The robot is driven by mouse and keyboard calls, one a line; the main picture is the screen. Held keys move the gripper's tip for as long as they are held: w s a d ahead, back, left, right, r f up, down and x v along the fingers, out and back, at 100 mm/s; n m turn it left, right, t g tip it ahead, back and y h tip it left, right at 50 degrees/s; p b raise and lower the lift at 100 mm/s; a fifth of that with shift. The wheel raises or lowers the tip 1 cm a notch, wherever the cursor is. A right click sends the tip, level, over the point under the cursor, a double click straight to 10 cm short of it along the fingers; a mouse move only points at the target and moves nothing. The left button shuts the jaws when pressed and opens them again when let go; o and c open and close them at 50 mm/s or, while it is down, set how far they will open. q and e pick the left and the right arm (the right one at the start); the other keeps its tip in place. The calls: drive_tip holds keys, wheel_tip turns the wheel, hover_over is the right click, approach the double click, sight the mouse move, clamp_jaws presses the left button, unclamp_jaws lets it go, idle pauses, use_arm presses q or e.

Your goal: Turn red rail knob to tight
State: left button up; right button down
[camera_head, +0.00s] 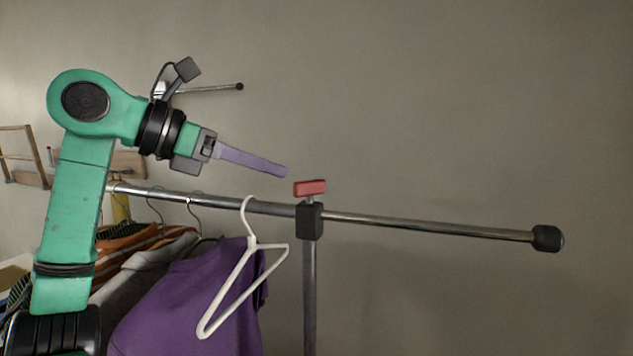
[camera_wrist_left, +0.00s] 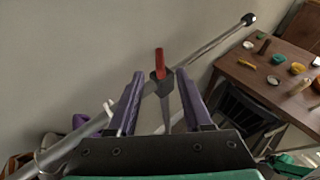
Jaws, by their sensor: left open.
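The red rail knob (camera_head: 310,188) is a flat red bar on top of a black clamp (camera_head: 309,221), where the metal rail (camera_head: 420,225) meets its upright post. My left gripper (camera_head: 286,171) is up and to the left of the knob, a short gap away, with its purple fingers pointing right towards it. In the left wrist view the two fingers (camera_wrist_left: 157,82) are spread apart and empty. The red knob (camera_wrist_left: 159,62) shows beyond the fingertips, roughly in line with the gap between them. My right gripper does not show.
A white hanger (camera_head: 243,270) and a purple shirt (camera_head: 190,305) hang from the rail left of the post. A black cap (camera_head: 547,238) ends the rail. A wooden table (camera_wrist_left: 280,75) with small items shows in the left wrist view.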

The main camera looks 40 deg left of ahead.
sight(309, 181)
use_arm(q)
drive_tip(key=x, duration=0.9)
drive_tip(key=shift+w+p, duration=0.2)
drive_tip(key=shift+p, duration=0.1)
drive_tip(key=shift+s, duration=0.15)
clamp_jaws()
